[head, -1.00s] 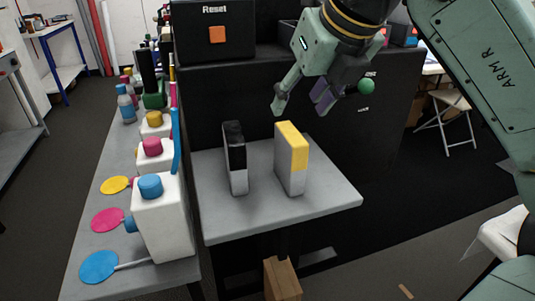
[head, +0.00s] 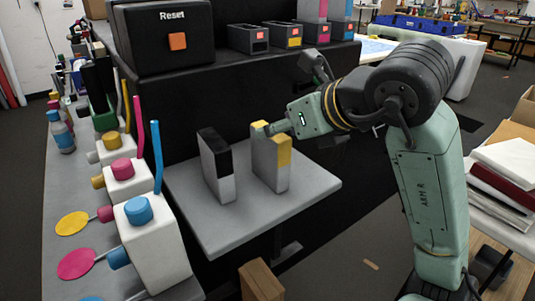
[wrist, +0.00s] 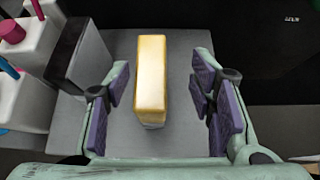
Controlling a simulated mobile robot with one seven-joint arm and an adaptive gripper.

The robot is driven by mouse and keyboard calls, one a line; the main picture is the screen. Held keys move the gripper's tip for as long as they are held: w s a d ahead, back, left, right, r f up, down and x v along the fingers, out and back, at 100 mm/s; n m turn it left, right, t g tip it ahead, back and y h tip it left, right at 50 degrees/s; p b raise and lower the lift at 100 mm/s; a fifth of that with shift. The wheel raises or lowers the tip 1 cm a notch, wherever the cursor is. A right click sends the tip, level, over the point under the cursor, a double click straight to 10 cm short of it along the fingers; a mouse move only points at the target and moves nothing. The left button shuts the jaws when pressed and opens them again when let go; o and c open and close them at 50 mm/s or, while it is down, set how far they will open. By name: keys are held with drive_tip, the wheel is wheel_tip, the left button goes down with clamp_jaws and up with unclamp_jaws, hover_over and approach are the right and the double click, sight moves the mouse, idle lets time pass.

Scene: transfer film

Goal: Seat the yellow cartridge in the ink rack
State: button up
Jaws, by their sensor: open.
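The yellow cartridge (head: 283,153), yellow above and grey-white below, stands upright on the grey shelf (head: 222,232). My gripper (head: 275,130) is open at its upper part; one finger crosses the cartridge's top area in the head view. In the wrist view the cartridge (wrist: 151,78) stands between the two spread fingers of my gripper (wrist: 160,85), with a visible gap on each side. The ink rack (head: 268,49) lies on top of the black machine behind. Its black-marked and yellow-marked bays look empty; magenta and cyan cartridges stand in the bays at right.
A black-topped cartridge (head: 217,165) stands just left of the yellow one on the shelf. White ink bottles (head: 153,235) with coloured caps and tubes line the bench at left. A black Reset box (head: 162,40) sits left of the rack. A cardboard box (head: 262,280) is below the shelf.

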drive_tip(key=x, duration=0.2)
drive_tip(key=p+x, duration=0.2)
drive_tip(key=x, duration=0.1)
drive_tip(key=shift+s+a+f, duration=0.1)
drive_tip(key=shift+a+f, duration=0.15)
drive_tip(key=shift+a, duration=0.25)
drive_tip(key=shift+w+a+f, duration=0.2)
drive_tip(key=shift+w+f, duration=0.1)
drive_tip(key=shift+f, duration=0.05)
drive_tip(key=shift+c, duration=0.5)
clamp_jaws()
